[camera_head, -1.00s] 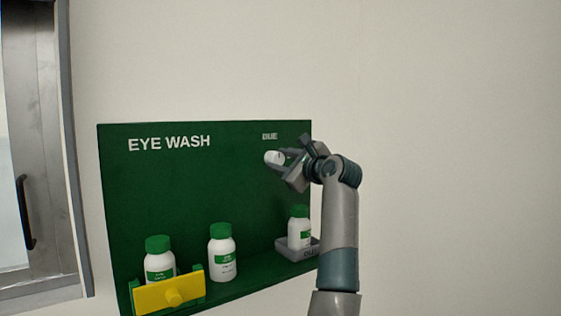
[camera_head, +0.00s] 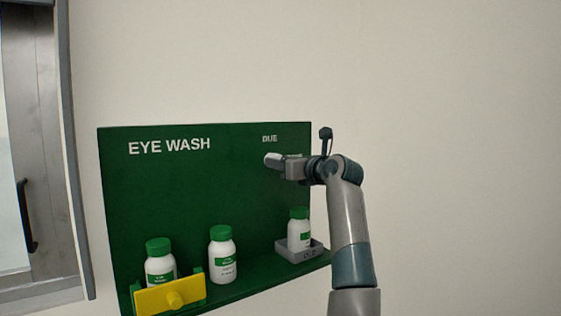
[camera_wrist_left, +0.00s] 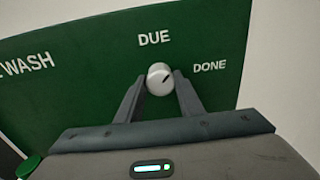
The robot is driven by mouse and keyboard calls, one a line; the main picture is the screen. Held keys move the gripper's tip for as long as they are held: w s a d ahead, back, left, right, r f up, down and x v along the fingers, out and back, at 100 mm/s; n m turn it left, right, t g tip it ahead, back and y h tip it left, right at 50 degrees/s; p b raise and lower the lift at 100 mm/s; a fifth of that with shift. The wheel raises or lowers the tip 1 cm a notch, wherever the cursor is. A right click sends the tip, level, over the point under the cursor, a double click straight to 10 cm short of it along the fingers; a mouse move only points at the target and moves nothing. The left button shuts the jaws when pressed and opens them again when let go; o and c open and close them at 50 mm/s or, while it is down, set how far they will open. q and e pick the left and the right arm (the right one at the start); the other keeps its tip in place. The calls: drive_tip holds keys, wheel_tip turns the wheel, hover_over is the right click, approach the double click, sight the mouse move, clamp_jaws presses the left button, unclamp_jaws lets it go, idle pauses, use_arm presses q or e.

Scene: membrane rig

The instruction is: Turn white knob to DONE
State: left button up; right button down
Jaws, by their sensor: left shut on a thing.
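The white knob (camera_wrist_left: 159,79) is on the green EYE WASH board (camera_head: 190,190), near its upper right. In the left wrist view its dark pointer mark slants to the upper right, between the DUE label (camera_wrist_left: 153,38) and the DONE label (camera_wrist_left: 209,65). My left gripper (camera_wrist_left: 159,84) is shut on the knob, one finger on each side. In the head view the gripper (camera_head: 280,161) covers part of the knob, and the DONE label is hidden. My right gripper is not in view.
Two white bottles with green caps (camera_head: 222,255) (camera_head: 160,262) stand on the board's lower shelf; a yellow piece (camera_head: 170,295) fronts the left one. Another bottle (camera_head: 299,228) sits in a grey tray (camera_head: 313,250) below my arm. Plain wall lies to the right.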

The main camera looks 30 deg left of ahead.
use_arm(q)
drive_tip(key=m+p, duration=0.3)
drive_tip(key=m, duration=0.6)
drive_tip(key=shift+w, duration=0.1)
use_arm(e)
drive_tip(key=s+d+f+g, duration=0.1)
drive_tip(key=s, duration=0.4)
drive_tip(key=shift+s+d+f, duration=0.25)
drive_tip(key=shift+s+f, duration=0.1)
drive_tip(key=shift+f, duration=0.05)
use_arm(q)
drive_tip(key=o, duration=1)
drive_tip(key=shift+o, duration=0.3)
drive_tip(key=shift+d+g, duration=0.1)
drive_tip(key=shift+g, duration=0.2)
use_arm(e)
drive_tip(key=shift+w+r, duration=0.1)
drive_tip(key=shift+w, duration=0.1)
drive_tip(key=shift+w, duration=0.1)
